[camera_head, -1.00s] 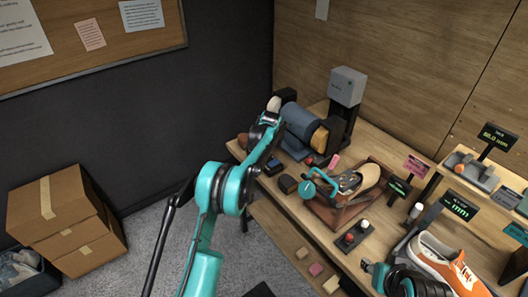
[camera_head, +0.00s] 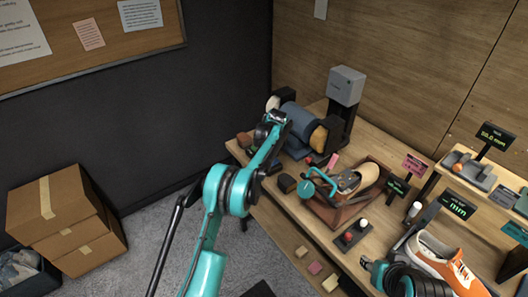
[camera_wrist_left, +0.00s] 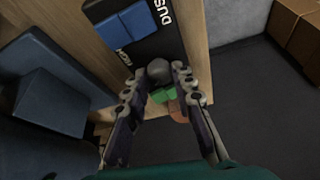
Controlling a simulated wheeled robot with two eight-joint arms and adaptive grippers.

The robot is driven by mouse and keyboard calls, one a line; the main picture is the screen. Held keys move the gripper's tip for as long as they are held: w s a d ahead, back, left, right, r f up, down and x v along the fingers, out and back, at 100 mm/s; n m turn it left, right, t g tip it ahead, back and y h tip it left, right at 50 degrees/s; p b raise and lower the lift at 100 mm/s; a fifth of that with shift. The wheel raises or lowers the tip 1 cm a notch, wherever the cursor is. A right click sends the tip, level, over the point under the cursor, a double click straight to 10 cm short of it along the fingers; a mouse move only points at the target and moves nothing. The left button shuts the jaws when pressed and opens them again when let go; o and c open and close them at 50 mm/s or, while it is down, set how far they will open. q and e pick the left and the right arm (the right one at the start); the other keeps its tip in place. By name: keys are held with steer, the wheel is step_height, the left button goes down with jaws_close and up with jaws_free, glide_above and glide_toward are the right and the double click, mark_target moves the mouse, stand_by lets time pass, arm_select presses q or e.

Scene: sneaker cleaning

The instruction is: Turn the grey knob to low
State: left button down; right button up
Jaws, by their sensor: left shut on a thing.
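The grey knob (camera_wrist_left: 158,70) shows in the left wrist view, at the lower edge of a black panel (camera_wrist_left: 160,40). My left gripper (camera_wrist_left: 159,79) has its two fingers on either side of the knob and is shut on it. Part of a white label, which seems to read HIGH, shows left of the knob. The knob's pointer is not clear, so its setting cannot be told. In the head view my left gripper (camera_head: 266,132) is at the bench's left end, and my wrist hides the knob and panel.
A blue machine with a buffing wheel (camera_head: 298,122) stands close behind my left wrist. A blue switch (camera_wrist_left: 133,22) sits on the panel near the knob. A wooden shoe stand (camera_head: 345,208) and a sneaker (camera_head: 445,262) are further right. Boxes (camera_head: 65,215) stand on the floor.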

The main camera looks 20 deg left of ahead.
arm_select(q)
steer(key=c, duration=1.3)
jaws_free()
steer(key=shift+o, duration=0.2)
steer(key=v, duration=1.2)
steer(key=shift+w, duration=0.1)
